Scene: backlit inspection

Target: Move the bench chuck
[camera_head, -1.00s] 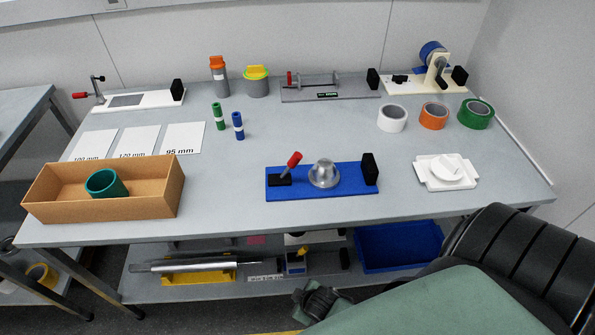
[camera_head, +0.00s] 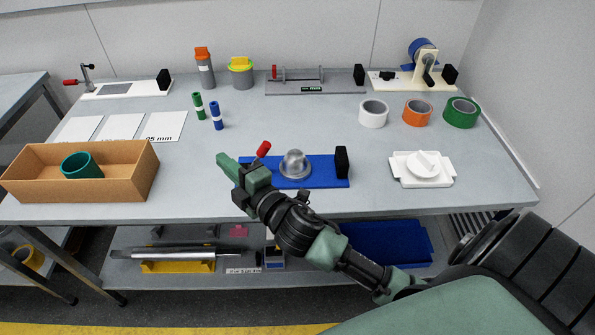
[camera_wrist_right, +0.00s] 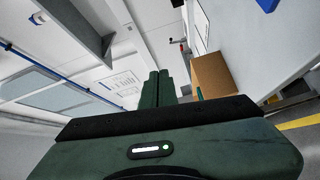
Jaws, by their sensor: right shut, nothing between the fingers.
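The bench chuck, a blue base plate (camera_head: 325,172) with a silver domed hub (camera_head: 295,165), a red-handled lever (camera_head: 263,149) and a black end block (camera_head: 341,162), sits near the front edge of the table. My right gripper (camera_head: 226,165) is in front of the base's left end and hides part of it. Its fingers are together and empty, pointing up and left. In the right wrist view the green fingers (camera_wrist_right: 157,88) are side by side with nothing between them. I cannot tell whether the gripper touches the base. My left gripper is not in view.
A cardboard box (camera_head: 128,187) with a green ring (camera_head: 80,165) stands at the left. A white fixture (camera_head: 410,180) is right of the chuck. Tape rolls (camera_head: 417,112), two small cylinders (camera_head: 216,116) and other fixtures (camera_head: 315,83) stand farther back. The table's middle is clear.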

